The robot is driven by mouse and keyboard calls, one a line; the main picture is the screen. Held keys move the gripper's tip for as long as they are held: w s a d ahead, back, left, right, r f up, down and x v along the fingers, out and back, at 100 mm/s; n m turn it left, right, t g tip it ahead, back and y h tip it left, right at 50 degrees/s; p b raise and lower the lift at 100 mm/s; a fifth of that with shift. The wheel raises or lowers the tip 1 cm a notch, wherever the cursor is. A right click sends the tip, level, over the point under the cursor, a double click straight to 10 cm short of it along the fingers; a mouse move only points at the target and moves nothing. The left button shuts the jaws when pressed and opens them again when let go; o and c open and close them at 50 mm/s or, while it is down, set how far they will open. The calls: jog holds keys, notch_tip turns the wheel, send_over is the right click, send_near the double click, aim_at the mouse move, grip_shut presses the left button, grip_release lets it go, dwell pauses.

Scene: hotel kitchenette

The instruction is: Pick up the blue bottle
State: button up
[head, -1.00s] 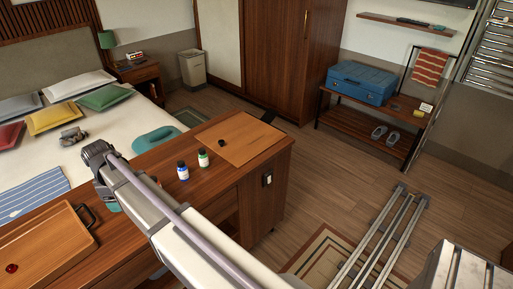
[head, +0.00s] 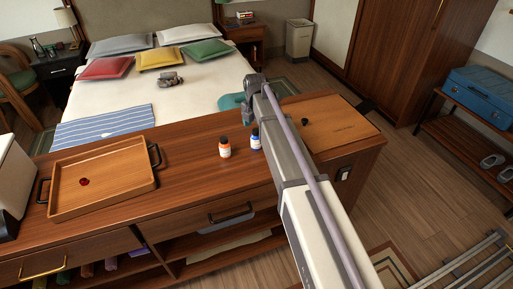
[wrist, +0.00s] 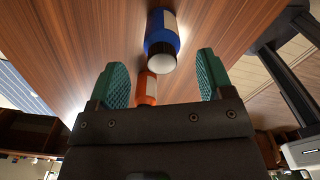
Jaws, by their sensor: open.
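The blue bottle (head: 255,141) has a white label and stands upright on the wooden counter (head: 190,160), just left of my arm in the head view. In the wrist view the blue bottle (wrist: 168,24), with a dark-ringed white cap, is ahead of and between my fingertips, not touching them. My gripper (wrist: 161,72) is open with teal ridged fingers and nothing held. An orange bottle (head: 225,148) with a white label stands left of the blue one. In the wrist view the orange bottle (wrist: 147,84) shows between the fingers, partly hidden by the gripper body.
A wooden tray (head: 132,195) with dark handles and a small red item (head: 84,182) lies at the counter's left. A wooden board (head: 340,128) with a small dark item (head: 304,121) lies to the right. The counter between tray and bottles is clear. The bed is behind.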

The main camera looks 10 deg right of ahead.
aim_at(256, 137)
jog(key=shift+f, duration=0.15)
notch_tip(256, 137, down, 5)
jog(key=b, duration=0.5)
jog(key=shift+d+f, duration=0.1)
jog(key=shift+f, duration=0.1)
jog(key=shift+r, duration=0.25)
jog(key=c, duration=1)
notch_tip(256, 137, up, 10)
jog(key=p, duration=1)
jog(key=shift+r+p, duration=0.15)
jog(key=shift+p, duration=0.15)
jog(key=shift+c, duration=0.2)
